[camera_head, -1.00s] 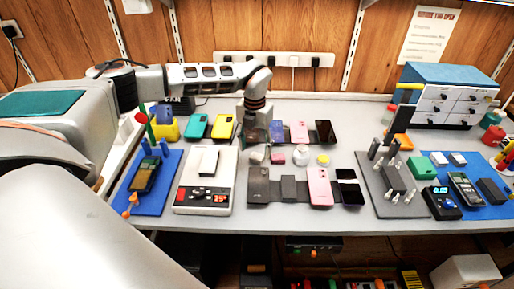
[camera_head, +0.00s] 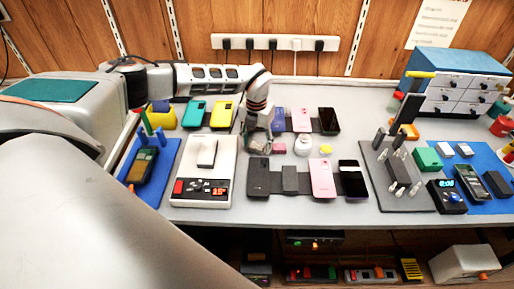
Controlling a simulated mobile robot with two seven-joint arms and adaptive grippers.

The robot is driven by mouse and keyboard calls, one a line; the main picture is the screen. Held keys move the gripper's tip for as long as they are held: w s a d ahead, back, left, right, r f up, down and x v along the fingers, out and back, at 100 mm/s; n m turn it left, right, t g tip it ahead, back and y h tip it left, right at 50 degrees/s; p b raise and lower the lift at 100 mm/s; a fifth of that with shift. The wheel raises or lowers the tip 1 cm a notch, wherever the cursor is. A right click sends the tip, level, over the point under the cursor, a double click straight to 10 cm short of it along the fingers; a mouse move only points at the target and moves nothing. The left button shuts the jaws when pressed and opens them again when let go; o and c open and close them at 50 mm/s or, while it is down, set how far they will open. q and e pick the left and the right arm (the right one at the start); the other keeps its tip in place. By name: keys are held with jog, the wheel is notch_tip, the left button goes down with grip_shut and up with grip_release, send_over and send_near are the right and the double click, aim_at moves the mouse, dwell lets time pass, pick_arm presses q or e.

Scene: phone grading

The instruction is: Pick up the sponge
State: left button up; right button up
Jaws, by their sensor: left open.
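A small pink block (camera_head: 279,148) lies on the grey table between the two rows of phones; it may be the sponge, but it is too small to be sure. A round yellow piece (camera_head: 326,149) lies farther right, past a small whitish jar (camera_head: 302,146). My left gripper (camera_head: 258,146) points down just left of the pink block, close to it. Its jaws are open. Its fingers partly hide what lies beneath them, and I cannot tell whether they touch anything. My right gripper is not in view.
A white scale (camera_head: 190,165) is at left. A grey mat with upright posts (camera_head: 425,198) is at right.

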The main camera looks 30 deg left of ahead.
aim_at(256, 146)
pick_arm(q)
jog(key=shift+f, duration=0.35)
jog(key=c, duration=0.8)
jog(key=shift+c, duration=0.2)
jog(key=shift+r, duration=0.15)
notch_tip(256, 146, up, 20)
jog(key=shift+c, duration=1.3)
